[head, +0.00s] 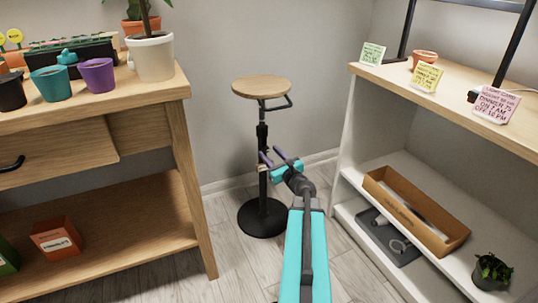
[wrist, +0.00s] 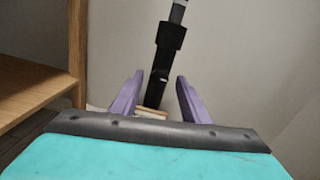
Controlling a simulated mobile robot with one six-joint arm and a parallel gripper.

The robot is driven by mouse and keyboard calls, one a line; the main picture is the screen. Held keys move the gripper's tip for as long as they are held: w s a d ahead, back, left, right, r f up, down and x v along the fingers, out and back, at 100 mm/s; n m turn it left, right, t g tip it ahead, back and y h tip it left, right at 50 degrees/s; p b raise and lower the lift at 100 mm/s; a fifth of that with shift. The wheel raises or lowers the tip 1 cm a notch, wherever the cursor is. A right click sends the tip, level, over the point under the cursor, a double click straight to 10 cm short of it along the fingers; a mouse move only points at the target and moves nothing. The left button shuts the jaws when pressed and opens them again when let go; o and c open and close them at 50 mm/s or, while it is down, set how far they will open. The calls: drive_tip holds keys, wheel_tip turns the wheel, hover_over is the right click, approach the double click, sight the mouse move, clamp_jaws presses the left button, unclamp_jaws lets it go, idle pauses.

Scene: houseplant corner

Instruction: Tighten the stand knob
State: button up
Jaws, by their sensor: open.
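The plant stand (head: 262,88) has a round wooden top, a dark pole and a round black base (head: 262,218) on the floor. A small tan piece, which looks like the stand knob (head: 262,168), sits on the pole at mid-height. In the wrist view a tan piece (wrist: 152,112) shows low between the fingers, partly hidden by my gripper's body. My gripper (head: 271,156) is open, with purple fingers to either side of the pole in the picture. In the wrist view the fingers (wrist: 160,77) frame the dark pole. I cannot tell whether they touch the knob.
A wooden bench (head: 150,95) with pots stands at left, its leg close to the stand. A white shelf unit (head: 350,165) with note cards, a cardboard tray (head: 415,215) and a small plant (head: 491,270) stands at right. The wall is behind; floor between is clear.

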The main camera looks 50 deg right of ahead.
drive_tip(key=shift+x, duration=0.9)
drive_tip(key=c, duration=1)
